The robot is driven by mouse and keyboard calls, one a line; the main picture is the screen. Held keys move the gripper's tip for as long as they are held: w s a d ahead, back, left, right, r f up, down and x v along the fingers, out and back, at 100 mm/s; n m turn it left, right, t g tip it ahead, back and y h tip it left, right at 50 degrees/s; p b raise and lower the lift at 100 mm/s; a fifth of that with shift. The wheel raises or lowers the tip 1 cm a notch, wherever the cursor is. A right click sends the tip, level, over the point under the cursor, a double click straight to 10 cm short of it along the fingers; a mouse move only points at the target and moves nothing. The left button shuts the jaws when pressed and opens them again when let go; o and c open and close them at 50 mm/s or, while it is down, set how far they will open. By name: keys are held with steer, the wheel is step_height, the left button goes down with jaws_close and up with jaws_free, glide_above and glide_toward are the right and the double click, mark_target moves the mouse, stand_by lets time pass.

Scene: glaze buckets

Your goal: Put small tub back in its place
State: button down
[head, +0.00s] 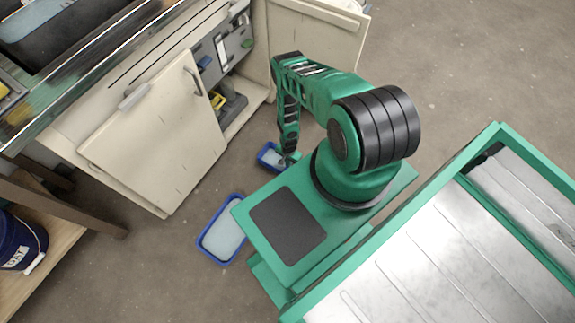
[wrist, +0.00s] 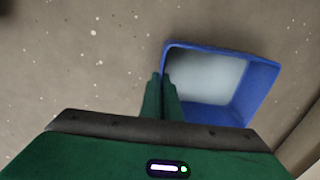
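The small tub (head: 268,156) is blue with a pale inside. In the head view it is low down by the open cabinet, at the end of my arm. My gripper (head: 291,157) reaches down at its right side. In the wrist view the small tub (wrist: 250,93) fills the upper right, and the fingers of my gripper (wrist: 162,78) are close together on its left wall, one on each side. The lower part of that wall is hidden by the fingers. I cannot tell whether the tub touches the floor.
A larger blue tub (head: 203,240) with pale contents stands on the floor beside my base. The cabinet has an open door (head: 160,130) and tools inside. A dark blue bucket (head: 18,245) sits on a wooden shelf at left. Floor is clear at upper right.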

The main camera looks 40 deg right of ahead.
steer(key=c, duration=2)
jaws_free()
